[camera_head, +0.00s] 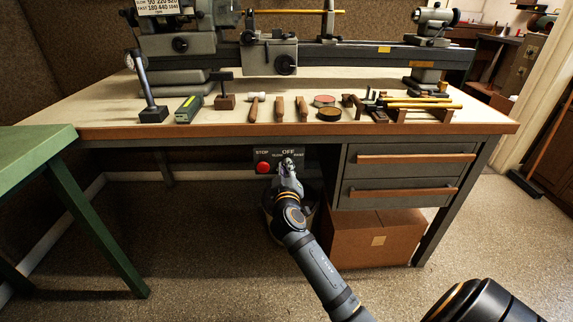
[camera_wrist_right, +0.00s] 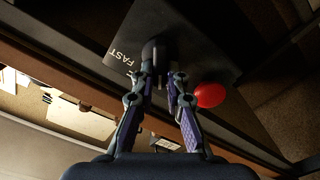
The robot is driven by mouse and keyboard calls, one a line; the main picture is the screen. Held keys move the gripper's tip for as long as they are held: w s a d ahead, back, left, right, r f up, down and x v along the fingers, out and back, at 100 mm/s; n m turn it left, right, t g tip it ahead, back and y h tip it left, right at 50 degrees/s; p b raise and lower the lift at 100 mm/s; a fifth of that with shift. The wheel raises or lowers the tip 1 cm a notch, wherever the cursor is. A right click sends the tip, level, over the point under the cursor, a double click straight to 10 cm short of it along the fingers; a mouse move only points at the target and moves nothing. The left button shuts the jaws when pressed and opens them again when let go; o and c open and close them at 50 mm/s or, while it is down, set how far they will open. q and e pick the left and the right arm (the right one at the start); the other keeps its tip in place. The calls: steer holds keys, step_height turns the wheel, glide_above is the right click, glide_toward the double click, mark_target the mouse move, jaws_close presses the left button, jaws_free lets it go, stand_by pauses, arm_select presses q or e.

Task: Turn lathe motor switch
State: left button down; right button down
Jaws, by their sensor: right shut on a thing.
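The switch panel (camera_head: 270,153) hangs under the front edge of the bench, with the words STOP and OFF on it. In the right wrist view the panel (camera_wrist_right: 190,35) is dark, with the word FAST beside a dark knob (camera_wrist_right: 154,48). My right gripper (camera_head: 289,165) reaches up to the panel from below. In the wrist view its fingers (camera_wrist_right: 161,78) are shut on the knob, and they hide part of it. A red stop button (camera_head: 263,168) sits left of the gripper, and it also shows in the wrist view (camera_wrist_right: 210,95). My left gripper is out of view.
The lathe (camera_head: 270,55) stands along the back of the bench (camera_head: 100,115). Hand tools, including a mallet (camera_head: 254,106), lie near its front edge. Drawers (camera_head: 400,170) are right of the panel, above a cardboard box (camera_head: 370,240). A green table (camera_head: 35,150) stands at left.

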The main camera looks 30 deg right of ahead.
steer(key=shift+f+n, duration=0.1)
steer(key=shift+n, duration=0.3)
steer(key=c, duration=1.4)
jaws_free()
steer(key=shift+o, duration=0.2)
steer(key=v, duration=0.7)
steer(key=shift+s, duration=0.25)
steer(key=shift+a, duration=0.15)
